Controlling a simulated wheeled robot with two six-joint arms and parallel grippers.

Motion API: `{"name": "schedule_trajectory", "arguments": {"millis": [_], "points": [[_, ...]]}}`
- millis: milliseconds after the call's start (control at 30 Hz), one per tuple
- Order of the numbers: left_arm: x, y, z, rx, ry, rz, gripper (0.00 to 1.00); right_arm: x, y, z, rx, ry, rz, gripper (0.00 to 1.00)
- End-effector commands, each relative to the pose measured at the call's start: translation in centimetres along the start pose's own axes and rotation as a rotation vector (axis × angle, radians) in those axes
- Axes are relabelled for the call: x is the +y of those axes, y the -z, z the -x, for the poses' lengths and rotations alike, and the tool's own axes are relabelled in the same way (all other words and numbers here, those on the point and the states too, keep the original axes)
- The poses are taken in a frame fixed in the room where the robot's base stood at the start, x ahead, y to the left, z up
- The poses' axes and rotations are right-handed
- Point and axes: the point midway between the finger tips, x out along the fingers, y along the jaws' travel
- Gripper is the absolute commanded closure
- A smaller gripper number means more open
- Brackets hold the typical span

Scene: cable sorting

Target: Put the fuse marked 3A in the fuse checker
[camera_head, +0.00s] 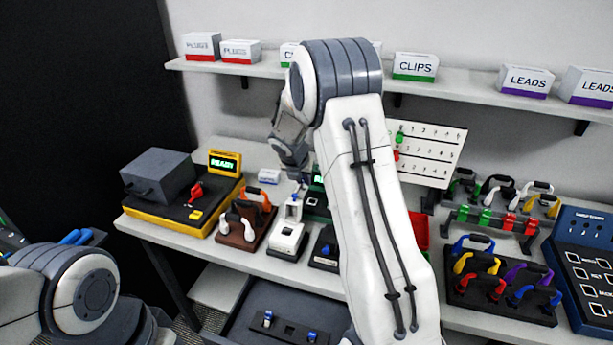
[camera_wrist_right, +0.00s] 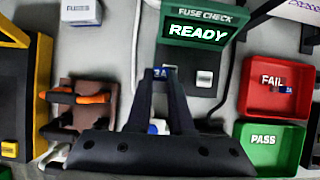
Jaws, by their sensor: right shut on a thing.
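My right gripper (camera_wrist_right: 160,74) is shut on a fuse (camera_wrist_right: 160,73) with a blue label ending in "A"; its digit is hard to read. In the head view, the gripper (camera_head: 296,180) is above the bench, left of the fuse checker. The green fuse checker (camera_wrist_right: 181,53) reads READY and has a pale block (camera_wrist_right: 205,78) on its front. The held fuse appears in front of and left of that block, apart from it. In the head view the checker (camera_head: 313,207) is largely hidden by my right arm.
A red FAIL tray (camera_wrist_right: 265,112) holds a small labelled piece (camera_wrist_right: 285,89). A green PASS tray (camera_wrist_right: 244,153) stands in front of it. A brown stand (camera_head: 236,239) with orange-handled leads and a yellow tester (camera_head: 170,215) stand left. A shelf (camera_head: 268,72) with boxes runs above.

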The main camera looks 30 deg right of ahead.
Motion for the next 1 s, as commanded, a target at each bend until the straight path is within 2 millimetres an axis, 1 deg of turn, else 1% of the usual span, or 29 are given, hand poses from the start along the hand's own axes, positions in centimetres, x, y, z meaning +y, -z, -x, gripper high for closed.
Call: {"name": "schedule_trajectory", "arguments": {"millis": [33, 100, 200, 500, 700, 1000], "points": [[0.0, -0.1, -0.5, 0.000, 0.000, 0.000, 0.50, -0.9, -0.1, -0.6, 0.000, 0.006, -0.011, 1.00], [-0.1, -0.1, -1.0, 0.000, 0.000, 0.000, 0.50, -1.8, -0.2, -1.1, 0.000, 0.012, -0.021, 1.00], [-0.1, -0.1, -1.9, -0.001, 0.000, 0.000, 0.50, -2.6, 0.0, -1.9, 0.000, 0.016, -0.028, 1.00], [-0.3, -0.3, -4.8, 0.000, 0.000, 0.000, 0.50, -3.1, 1.1, -4.3, 0.000, 0.020, -0.034, 1.00], [-0.4, -0.3, -5.2, 0.000, 0.000, 0.000, 0.50, -3.1, 1.5, -5.0, 0.001, 0.020, -0.033, 1.00], [-0.4, -0.3, -5.1, 0.000, 0.000, 0.000, 0.50, -2.9, 1.6, -5.1, 0.000, 0.018, -0.031, 1.00]]}}
